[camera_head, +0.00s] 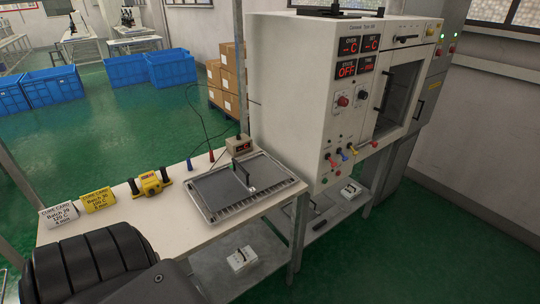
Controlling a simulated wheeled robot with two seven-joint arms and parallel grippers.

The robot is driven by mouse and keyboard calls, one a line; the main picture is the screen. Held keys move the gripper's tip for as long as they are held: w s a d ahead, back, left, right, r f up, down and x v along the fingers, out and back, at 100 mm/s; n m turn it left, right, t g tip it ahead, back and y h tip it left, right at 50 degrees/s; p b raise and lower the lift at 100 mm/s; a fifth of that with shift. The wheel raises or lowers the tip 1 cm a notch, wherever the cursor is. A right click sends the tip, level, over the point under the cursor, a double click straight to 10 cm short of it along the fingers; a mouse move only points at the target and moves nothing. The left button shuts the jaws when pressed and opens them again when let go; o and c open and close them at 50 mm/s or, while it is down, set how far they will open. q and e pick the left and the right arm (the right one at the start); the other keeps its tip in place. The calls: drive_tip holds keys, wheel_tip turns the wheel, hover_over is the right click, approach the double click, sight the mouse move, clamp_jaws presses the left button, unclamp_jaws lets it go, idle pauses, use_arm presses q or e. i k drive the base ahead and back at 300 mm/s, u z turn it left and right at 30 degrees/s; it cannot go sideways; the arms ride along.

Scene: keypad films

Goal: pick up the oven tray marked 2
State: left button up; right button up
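A flat grey tray (216,191) with a light metal rim lies on the cream bench in the middle of the view. A dark upright handle (242,173) stands on it. A small white tag (252,189) sits near the handle's foot; it is too small to read, so I cannot tell whether it says 2. The white oven (285,95) stands right of the bench, with its glass-fronted door (398,95) on the right side seemingly closed. Its state display (346,69) reads OFF. Neither gripper shows in the head view.
On the bench (205,241) are a white cure card (59,215), a yellow cure card (98,200) and a yellow tool (150,184). A small meter (238,144) stands behind the tray. White units (242,259) sit on the lower shelf. A metal post rises behind the bench.

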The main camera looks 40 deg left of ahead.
sight(219, 189)
drive_tip(key=i, duration=3.15)
drive_tip(key=u, duration=3.35)
